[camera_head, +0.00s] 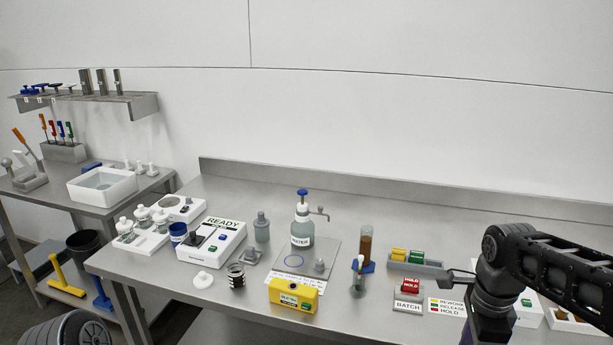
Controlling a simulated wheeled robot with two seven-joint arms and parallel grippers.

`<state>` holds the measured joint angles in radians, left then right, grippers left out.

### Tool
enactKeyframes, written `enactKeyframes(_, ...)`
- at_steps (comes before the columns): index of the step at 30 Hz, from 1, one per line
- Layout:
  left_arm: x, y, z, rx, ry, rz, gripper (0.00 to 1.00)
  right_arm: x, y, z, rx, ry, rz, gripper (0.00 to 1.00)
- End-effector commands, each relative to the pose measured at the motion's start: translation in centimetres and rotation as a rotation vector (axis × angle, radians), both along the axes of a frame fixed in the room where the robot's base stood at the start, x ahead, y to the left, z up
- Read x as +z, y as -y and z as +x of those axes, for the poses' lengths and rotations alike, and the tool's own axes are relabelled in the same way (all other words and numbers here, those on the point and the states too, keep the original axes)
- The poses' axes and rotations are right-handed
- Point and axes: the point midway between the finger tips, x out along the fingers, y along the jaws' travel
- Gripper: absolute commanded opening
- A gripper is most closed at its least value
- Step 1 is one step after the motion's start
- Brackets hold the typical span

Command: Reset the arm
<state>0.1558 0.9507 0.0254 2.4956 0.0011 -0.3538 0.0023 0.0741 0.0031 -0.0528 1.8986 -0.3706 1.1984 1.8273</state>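My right arm comes in from the right edge, over the right part of the steel bench (220,183). A dark ribbed rounded part at the bottom left may be my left arm. My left gripper does not show. Close to the left of the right wrist, a red HOLD block (411,285) sits on the BATCH holder (408,298).
A yellow box (293,295), a WATER bottle (302,232), a tube of brown liquid (366,245) and a READY device (211,243) stand mid-bench. A tray with yellow and green blocks (415,262) lies behind the HOLD block. A side table (60,193) stands left.

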Motion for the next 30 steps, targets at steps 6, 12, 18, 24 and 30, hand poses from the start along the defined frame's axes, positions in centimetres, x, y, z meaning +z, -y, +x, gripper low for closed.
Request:
enactKeyframes(6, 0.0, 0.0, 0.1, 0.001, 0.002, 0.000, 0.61, -0.1, -0.4, 2.3, 0.167, 0.096, 0.000, 0.39)
enactKeyframes(12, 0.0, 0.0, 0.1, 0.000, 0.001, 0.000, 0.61, -0.7, -1.8, 5.4, 0.411, 0.238, -0.011, 0.39)
enactKeyframes(18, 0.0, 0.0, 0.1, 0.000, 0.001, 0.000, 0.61, -4.8, -5.8, 8.9, 0.771, 0.389, -0.043, 0.39)
enactKeyframes(24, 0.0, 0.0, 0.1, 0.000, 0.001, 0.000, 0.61, -17.2, -13.9, 8.6, 1.293, 0.524, -0.101, 0.39)
enactKeyframes(30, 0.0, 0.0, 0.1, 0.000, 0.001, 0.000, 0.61, -29.1, -20.2, -0.4, 1.604, 0.507, -0.079, 0.39)
